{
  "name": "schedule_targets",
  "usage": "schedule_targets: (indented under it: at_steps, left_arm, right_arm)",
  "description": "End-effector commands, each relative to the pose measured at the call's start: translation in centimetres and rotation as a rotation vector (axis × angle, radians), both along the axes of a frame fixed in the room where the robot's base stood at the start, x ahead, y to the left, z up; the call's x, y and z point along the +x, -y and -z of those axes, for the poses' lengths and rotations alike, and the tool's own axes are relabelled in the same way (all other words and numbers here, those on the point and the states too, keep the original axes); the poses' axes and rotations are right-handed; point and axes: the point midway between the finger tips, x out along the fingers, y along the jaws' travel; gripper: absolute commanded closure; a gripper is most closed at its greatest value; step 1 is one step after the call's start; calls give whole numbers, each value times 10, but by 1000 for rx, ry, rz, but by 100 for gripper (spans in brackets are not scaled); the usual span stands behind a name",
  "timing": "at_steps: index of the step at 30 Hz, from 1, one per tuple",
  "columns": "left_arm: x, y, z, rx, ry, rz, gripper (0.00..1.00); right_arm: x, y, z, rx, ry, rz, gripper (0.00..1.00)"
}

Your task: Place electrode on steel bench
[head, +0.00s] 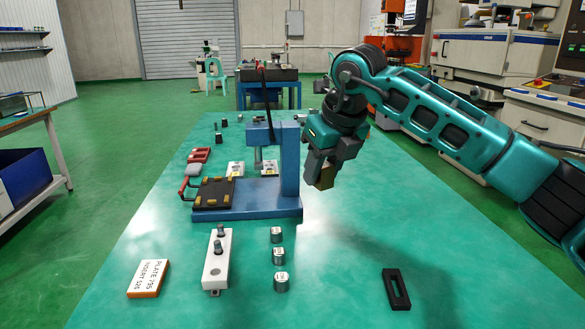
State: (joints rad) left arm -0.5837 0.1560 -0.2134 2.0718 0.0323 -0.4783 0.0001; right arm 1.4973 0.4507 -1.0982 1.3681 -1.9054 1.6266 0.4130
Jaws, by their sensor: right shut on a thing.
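My right gripper (322,170) is in the middle of the head view, pointing down above the bench, to the right of the blue stand. It is shut on a copper-brown block, the electrode (325,178); the jaws hide its upper part. The electrode is held clear of the bench top. The bench (350,245) has a wide green top that runs from the near edge into the distance. My left gripper is not in view.
A blue stand (290,180) with a black plate (214,192) is on the bench. Nearer are a white holder (217,268), metal cylinders (281,282), an orange-edged labelled block (149,278) and a black slotted piece (396,289). The bench's right middle is clear.

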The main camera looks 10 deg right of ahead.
Motion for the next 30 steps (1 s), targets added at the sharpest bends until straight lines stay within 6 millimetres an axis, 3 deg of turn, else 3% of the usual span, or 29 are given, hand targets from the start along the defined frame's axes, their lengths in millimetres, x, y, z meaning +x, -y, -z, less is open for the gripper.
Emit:
schedule_targets:
  at_steps: [5, 18, 30]
  left_arm:
    - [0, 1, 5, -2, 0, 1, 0]
    - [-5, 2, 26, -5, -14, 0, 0]
    - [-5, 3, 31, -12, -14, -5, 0]
  right_arm:
    - [1, 0, 20, 0, -3, 29, 100]
    - [0, 0, 133, 0, -3, 25, 100]
    - [0, 0, 172, 0, -3, 26, 100]
